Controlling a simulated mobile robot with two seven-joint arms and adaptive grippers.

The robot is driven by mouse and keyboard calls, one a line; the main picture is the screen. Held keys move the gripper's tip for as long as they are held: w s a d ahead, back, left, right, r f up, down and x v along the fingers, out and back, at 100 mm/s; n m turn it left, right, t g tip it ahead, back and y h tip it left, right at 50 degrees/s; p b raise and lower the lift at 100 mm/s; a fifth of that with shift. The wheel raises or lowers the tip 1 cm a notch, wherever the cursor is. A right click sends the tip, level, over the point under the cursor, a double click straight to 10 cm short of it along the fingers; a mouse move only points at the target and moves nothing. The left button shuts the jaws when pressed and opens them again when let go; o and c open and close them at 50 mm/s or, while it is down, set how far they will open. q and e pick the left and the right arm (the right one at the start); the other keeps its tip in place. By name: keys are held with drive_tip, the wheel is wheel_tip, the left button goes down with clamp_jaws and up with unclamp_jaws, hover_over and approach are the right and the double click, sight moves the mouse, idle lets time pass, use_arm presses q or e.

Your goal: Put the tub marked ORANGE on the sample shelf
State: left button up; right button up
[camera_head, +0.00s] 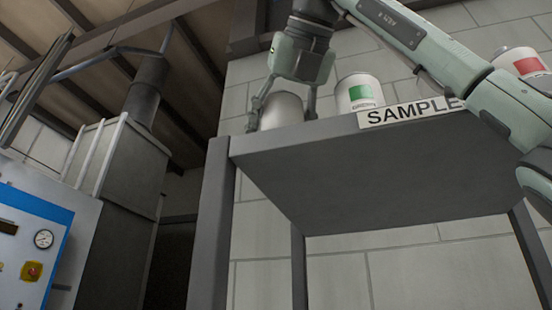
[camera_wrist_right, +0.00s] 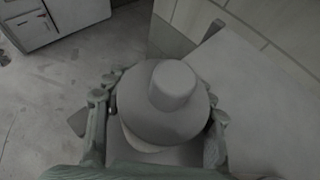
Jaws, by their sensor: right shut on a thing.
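The sample shelf (camera_head: 380,180) is a dark grey raised board seen from below, with a SAMPLE sign on its front edge. My right gripper (camera_head: 283,110) reaches down at the shelf's left end and is shut on a pale grey tub (camera_head: 281,112). The shelf edge hides the tub's bottom, so I cannot tell whether it touches the shelf. No label shows on the tub. In the right wrist view the tub (camera_wrist_right: 165,105), with a stepped grey top, sits between the fingers of the gripper (camera_wrist_right: 158,108), beside the pale shelf top (camera_wrist_right: 265,115). My left gripper is not in view.
A tub with a green label (camera_head: 359,94) stands on the shelf just right of the held tub. A tub with a red label (camera_head: 520,66) is farther right, beyond my arm. A block wall (camera_head: 400,270) is behind; a blue-and-white machine (camera_head: 35,240) stands at left.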

drive_tip(key=shift+f, duration=0.25)
drive_tip(key=o, duration=1.1)
drive_tip(key=shift+c, duration=0.2)
drive_tip(key=shift+s, duration=0.1)
